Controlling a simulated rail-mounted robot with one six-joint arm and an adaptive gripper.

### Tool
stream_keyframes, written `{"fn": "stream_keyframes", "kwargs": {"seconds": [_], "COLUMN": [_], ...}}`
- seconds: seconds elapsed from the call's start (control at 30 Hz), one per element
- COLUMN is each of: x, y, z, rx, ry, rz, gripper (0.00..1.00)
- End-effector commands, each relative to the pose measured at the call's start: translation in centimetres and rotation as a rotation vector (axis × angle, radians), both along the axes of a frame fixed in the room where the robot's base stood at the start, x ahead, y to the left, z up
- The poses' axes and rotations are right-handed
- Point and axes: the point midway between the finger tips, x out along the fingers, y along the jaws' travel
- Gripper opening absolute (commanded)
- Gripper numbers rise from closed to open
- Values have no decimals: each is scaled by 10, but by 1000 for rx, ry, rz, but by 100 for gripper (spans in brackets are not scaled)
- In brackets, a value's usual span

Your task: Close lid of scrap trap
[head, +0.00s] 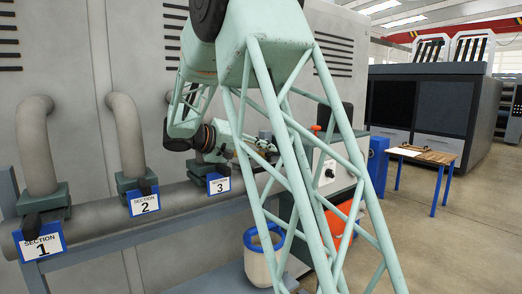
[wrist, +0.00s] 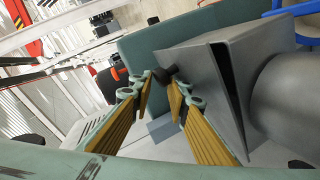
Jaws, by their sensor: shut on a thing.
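In the wrist view, my gripper (wrist: 160,82) has its two yellow-padded fingers on either side of a small dark handle (wrist: 165,74) and is shut on it. The handle sits at the edge of an angled grey sheet-metal piece (wrist: 205,90), which looks like the scrap trap lid. A dark narrow gap shows along the right side of this piece, beside a thick grey pipe (wrist: 290,100). In the head view, my gripper (head: 262,146) is small, near the pipe end right of the SECTION 3 sign (head: 219,184). The lid cannot be made out clearly there.
Signs SECTION 1 (head: 42,240) and SECTION 2 (head: 144,201) hang on valves along the pipe. A blue-rimmed bin (head: 258,267) stands below my arm. A wooden table (head: 425,154) is at the right, with open floor around it. My arm hides part of the control panel.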

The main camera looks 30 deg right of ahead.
Motion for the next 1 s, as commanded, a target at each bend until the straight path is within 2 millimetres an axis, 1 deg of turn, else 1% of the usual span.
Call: {"fn": "stream_keyframes", "kwargs": {"seconds": [0.03,0.1,0.3,0.63,0.67,0.8,0.83,1.0], "x": [-11,-13,-16,-17,-17,-17,-17,-16], "y": [-4,-6,-8,-8,-8,-8,-8,-8], "z": [-2,-5,-9,-10,-10,-10,-10,-12], "rx": [-1,0,0,0,0,0,0,0], "ry": [7,7,8,8,8,9,9,11], "rz": [-20,-22,-25,-26,-26,-26,-26,-25], "gripper": [0,0,0,0,16,28,30,30]}}
